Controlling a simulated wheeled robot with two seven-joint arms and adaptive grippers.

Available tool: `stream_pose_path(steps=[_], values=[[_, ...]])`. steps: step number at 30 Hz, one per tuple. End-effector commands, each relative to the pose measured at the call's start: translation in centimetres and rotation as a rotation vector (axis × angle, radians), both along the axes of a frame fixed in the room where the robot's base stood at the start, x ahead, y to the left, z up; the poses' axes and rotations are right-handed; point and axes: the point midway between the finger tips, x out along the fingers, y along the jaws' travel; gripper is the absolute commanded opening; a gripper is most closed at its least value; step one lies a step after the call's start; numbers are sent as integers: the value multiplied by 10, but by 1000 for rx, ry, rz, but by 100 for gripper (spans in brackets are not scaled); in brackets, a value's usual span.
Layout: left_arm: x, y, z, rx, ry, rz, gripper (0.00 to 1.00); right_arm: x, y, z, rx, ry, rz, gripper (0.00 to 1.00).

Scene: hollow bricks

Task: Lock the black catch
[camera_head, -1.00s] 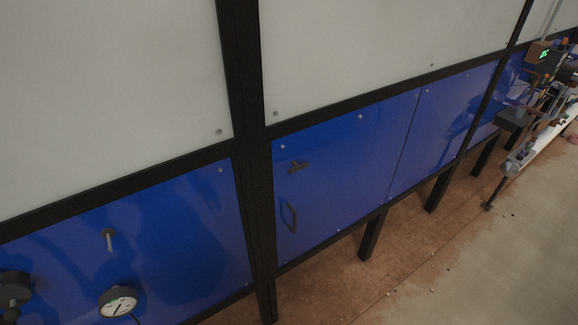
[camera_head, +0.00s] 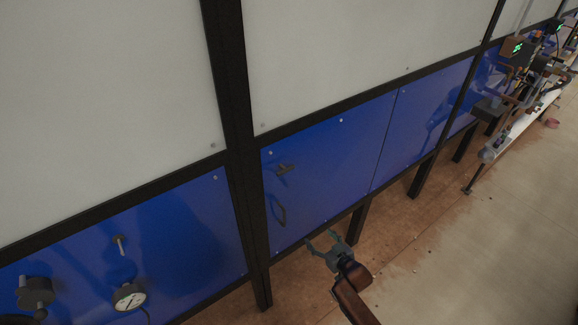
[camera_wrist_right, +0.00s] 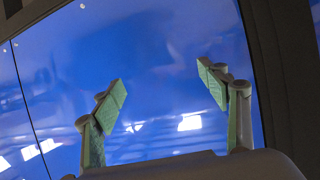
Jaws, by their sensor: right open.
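My right gripper (camera_head: 321,238) is open and empty, lower right of the catch and handle in the picture. In the right wrist view my open green-padded fingers (camera_wrist_right: 163,84) face bare blue panel, and I cannot see the catch there. My left gripper is not in view.
A black post (camera_head: 240,180) stands left of the door. A gauge (camera_head: 129,296), a small peg (camera_head: 120,245) and a black knob-like fitting (camera_head: 36,291) are on the left blue panel. A cluttered bench (camera_head: 515,125) stands at the far right. The floor (camera_head: 450,250) is clear.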

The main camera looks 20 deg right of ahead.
Motion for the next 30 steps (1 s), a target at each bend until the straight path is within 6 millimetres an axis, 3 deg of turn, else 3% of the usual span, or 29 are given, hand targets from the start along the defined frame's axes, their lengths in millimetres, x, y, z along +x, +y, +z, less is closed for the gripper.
stream_pose_path(steps=[1,3,6,10,12,15,21,30], values=[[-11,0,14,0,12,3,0,15,13,68,17,-79,28,68],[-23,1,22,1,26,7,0,24,30,138,41,-164,61,68],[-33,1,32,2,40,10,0,26,51,221,71,-266,107,68],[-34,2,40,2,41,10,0,20,71,291,99,-349,152,68],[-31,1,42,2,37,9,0,17,77,311,108,-375,166,68],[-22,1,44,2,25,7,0,19,82,324,114,-391,176,68],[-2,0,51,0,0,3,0,43,92,326,115,-393,176,68],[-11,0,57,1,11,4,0,81,106,325,114,-392,176,68]])
